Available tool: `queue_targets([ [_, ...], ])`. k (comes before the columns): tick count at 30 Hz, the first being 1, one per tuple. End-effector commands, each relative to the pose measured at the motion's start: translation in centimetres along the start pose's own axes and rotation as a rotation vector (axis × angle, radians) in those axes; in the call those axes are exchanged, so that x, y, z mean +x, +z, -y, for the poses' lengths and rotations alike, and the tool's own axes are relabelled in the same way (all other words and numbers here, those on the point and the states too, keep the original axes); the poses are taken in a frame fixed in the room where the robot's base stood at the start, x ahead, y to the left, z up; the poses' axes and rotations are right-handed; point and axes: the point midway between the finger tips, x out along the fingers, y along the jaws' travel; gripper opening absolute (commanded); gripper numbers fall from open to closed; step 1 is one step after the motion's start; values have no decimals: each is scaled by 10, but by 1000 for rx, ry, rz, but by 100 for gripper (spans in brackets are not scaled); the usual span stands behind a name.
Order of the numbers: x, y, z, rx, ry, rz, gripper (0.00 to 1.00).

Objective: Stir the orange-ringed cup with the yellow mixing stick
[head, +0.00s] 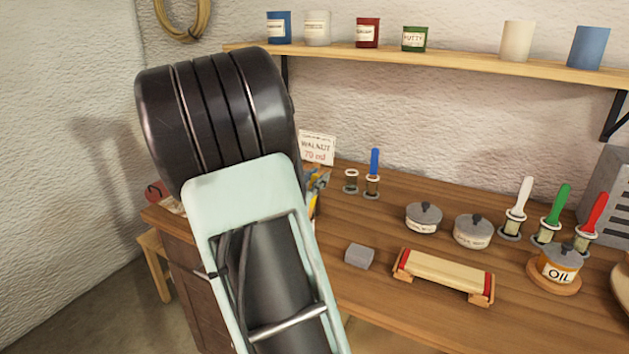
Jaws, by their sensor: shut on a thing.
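My own arm fills the left middle of the head view and hides the part of the bench behind it. My gripper does not show. I cannot make out a yellow mixing stick or a cup that is clearly orange-ringed. Small yellow and blue pieces (316,188) peek out at the arm's right edge, too covered to identify. A blue-handled stick (374,162) stands in a small holder, and an empty holder (351,181) is beside it. White (523,195), green (559,204) and red (596,212) sticks stand in holders at the right.
The wooden bench (400,305) carries two lidded grey pots (424,217) (472,232), an OIL tin (559,265) on a wooden disc, a grey block (360,256) and a cream roller-like piece (444,272). A shelf (430,60) of tins hangs above.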

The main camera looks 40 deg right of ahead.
Motion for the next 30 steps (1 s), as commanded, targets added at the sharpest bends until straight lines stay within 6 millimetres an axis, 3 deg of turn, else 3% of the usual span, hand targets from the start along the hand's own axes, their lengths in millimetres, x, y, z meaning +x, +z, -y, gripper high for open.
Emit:
queue_targets([
  [21,0,61,0,1,-1,1,5],
  [30,0,66,0,0,0,0,5],
])
